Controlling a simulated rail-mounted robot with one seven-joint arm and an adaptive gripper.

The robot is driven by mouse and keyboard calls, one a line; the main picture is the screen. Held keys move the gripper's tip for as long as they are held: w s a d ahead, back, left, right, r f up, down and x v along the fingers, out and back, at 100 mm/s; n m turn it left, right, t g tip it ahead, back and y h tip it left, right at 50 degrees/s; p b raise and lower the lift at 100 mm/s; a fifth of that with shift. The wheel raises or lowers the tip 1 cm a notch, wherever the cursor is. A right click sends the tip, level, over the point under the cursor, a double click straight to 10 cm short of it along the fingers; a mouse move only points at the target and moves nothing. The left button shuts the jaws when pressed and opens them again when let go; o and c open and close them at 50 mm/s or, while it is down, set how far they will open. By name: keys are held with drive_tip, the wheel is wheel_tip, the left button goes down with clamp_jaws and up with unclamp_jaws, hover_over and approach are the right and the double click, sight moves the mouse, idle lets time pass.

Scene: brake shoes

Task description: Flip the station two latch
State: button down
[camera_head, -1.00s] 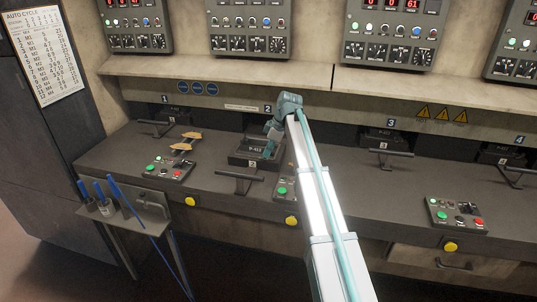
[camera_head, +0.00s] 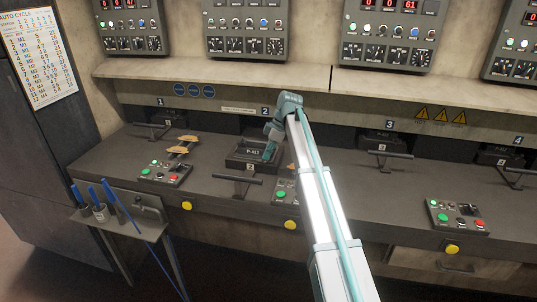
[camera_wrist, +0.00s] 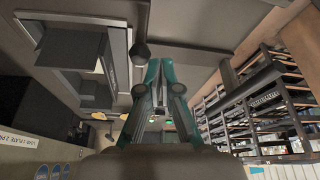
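The station two latch (camera_head: 237,179) is a dark bar handle on the bench front. It lies in front of the dark press block (camera_head: 246,163) labelled P-413, beside the small "2" plate. My gripper (camera_head: 268,155) points down over the right side of this block, behind and to the right of the handle, apparently apart from it. In the wrist view my gripper (camera_wrist: 158,72) has its fingertips together with nothing seen between them. A dark bar with a rounded end (camera_wrist: 140,52) shows just left of the fingertips; I cannot tell whether they touch.
Station one holds tan brake shoes (camera_head: 180,146) behind a button box (camera_head: 165,173). Station two's button box (camera_head: 285,191) is partly behind my arm. Station three's handle (camera_head: 383,160) stands at the right. A shelf (camera_head: 215,76) overhangs the bench. A side stand (camera_head: 150,228) holds blue-handled tools.

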drive_tip(key=shift+d, duration=0.15)
drive_tip(key=s+a+r+p, duration=0.1)
drive_tip(key=s+a, duration=0.1)
drive_tip(key=s, duration=0.2)
drive_tip(key=w+d+r+b, duration=0.1)
drive_tip(key=w+r+b, duration=0.1)
drive_tip(key=r, duration=0.7)
drive_tip(key=shift+w+d, duration=0.25)
drive_tip(key=shift+w, duration=0.55)
drive_tip(key=shift+r, duration=0.1)
